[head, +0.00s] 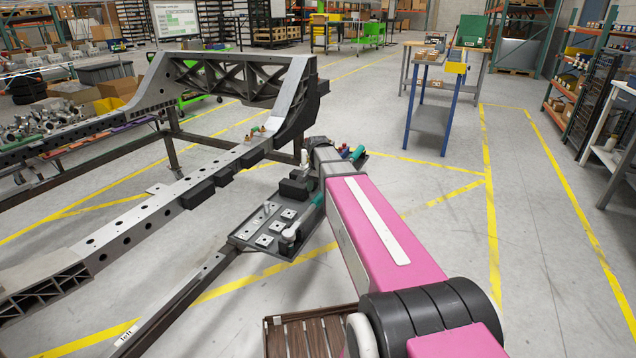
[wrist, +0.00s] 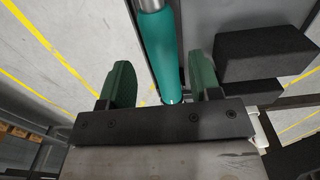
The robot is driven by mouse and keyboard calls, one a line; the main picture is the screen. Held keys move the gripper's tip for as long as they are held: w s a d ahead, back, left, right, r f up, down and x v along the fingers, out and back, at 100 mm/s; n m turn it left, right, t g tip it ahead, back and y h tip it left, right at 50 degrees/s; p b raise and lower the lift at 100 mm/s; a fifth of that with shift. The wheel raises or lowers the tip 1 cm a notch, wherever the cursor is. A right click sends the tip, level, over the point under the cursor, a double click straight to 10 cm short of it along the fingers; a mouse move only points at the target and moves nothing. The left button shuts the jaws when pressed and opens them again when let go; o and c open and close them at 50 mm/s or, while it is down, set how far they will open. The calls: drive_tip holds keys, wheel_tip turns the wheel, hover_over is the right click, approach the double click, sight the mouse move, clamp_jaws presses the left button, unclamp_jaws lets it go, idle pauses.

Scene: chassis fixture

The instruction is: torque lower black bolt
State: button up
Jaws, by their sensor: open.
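My gripper (wrist: 160,82) shows in the wrist view with its two green fingers apart. A teal cylindrical tool body (wrist: 167,45) with a grey metal end lies between the fingers, closer to the right one. Whether either finger touches it is hard to tell. I cannot make out the lower black bolt.
Black blocks (head: 197,194) sit along the chassis rail; a black block (wrist: 262,52) is right of the gripper in the wrist view. The tray carries several pale square plates. A blue-legged stand (head: 433,115) is farther back. Open floor lies to the right.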

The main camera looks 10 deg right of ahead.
sight(318, 196)
drive_tip(key=shift+f, duration=3.1)
clamp_jaws()
drive_tip(key=shift+r, duration=0.15)
drive_tip(key=shift+r, duration=3.4)
